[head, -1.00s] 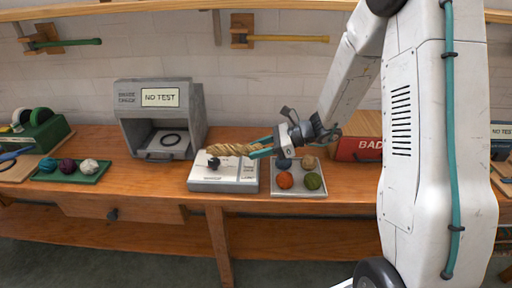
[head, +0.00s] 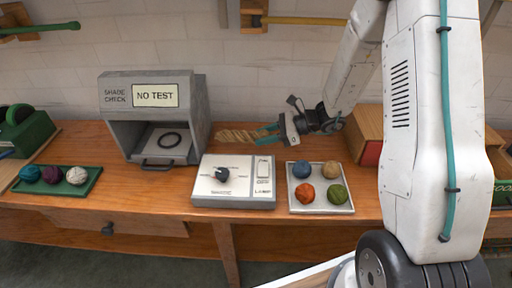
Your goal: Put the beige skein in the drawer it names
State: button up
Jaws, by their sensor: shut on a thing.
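The beige skein (head: 237,136), a tan twisted hank, is held level above the bench, its left end pointing toward the grey booth. My gripper (head: 268,130) has its teal fingers shut on the skein's right end. Whether the skein touches anything beneath is hard to tell. The grey shade check booth (head: 203,115) stands to its left, with a sign (head: 155,95) reading "NO TEST" and a black ring inside. A wooden drawer front with a dark knob (head: 107,228) is under the bench at the left. No label is readable on it.
A white dial box (head: 234,201) with a lamp switch stands in front of the skein. A grey tray (head: 321,209) holds several coloured balls. A green tray (head: 60,187) holds three balls. A red-fronted box (head: 371,153) is partly behind my arm. A green container (head: 503,193) is at right.

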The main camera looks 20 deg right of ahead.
jog(key=shift+a+f, duration=0.1)
jog(key=shift+f, duration=2.45)
jog(key=shift+f, duration=0.1)
jog(key=o, duration=0.7)
jog(key=shift+o, duration=0.4)
